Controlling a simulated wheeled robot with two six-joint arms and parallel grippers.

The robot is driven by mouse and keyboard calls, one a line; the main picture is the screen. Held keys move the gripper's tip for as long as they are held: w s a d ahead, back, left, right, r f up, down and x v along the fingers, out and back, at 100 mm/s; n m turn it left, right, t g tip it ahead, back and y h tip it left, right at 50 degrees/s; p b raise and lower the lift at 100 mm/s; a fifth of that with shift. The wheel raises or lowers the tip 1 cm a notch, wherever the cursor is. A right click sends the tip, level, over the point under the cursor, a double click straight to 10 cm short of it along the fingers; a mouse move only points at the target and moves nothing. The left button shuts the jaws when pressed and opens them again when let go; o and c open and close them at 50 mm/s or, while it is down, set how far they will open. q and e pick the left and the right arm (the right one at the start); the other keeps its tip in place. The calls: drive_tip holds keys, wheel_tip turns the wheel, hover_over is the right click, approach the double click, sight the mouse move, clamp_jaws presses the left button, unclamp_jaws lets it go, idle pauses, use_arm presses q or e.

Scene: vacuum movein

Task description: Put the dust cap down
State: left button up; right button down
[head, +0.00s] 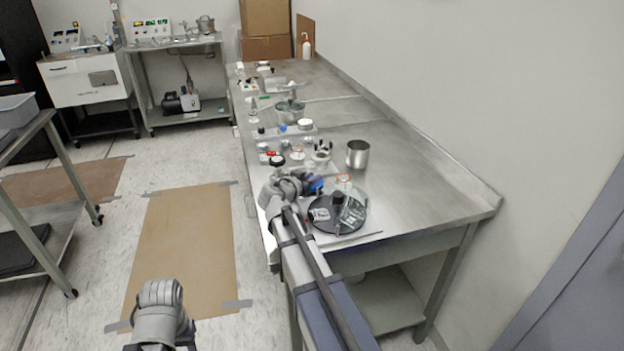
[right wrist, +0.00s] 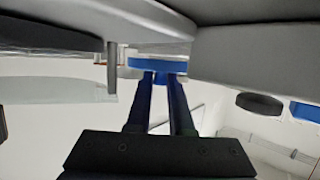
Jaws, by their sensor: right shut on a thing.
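The dust cap (right wrist: 158,65) is a flat blue disc between the fingertips of my right gripper (right wrist: 160,78) in the right wrist view. The gripper is shut on it. In the head view the blue cap (head: 316,186) shows beside my right gripper (head: 311,182), over the near part of the steel bench (head: 420,185). My own wrist partly hides that spot. I cannot tell whether the cap touches anything below. Of my left arm, only grey wrist parts show at the bottom left of the head view; its jaws are not visible.
A round dark plate (head: 350,218) with a dark knob lies by my right gripper. A steel cup (head: 357,154), a black-topped jar (head: 277,161) and small parts stand beyond. A pot (head: 290,112) stands farther back. The bench's right side is clear.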

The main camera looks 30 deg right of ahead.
drive_tip(key=shift+s+f, duration=0.15)
drive_tip(key=shift+f, duration=0.05)
drive_tip(key=c, duration=0.8)
unclamp_jaws()
drive_tip(key=shift+s+f, duration=0.1)
drive_tip(key=shift+s, duration=0.05)
drive_tip(key=shift+r, duration=0.2)
drive_tip(key=shift+r+p, duration=0.35)
drive_tip(key=shift+p, duration=0.3)
drive_tip(key=p+v, duration=0.2)
drive_tip(key=v, duration=0.3)
drive_tip(key=p+v, duration=0.1)
drive_tip(key=v, duration=0.4)
drive_tip(key=shift+a+r+p, duration=0.25)
drive_tip(key=shift+p, duration=0.1)
drive_tip(key=shift+s+a+r, duration=0.1)
drive_tip(key=shift+a+r, duration=0.05)
drive_tip(key=shift+a, duration=0.4)
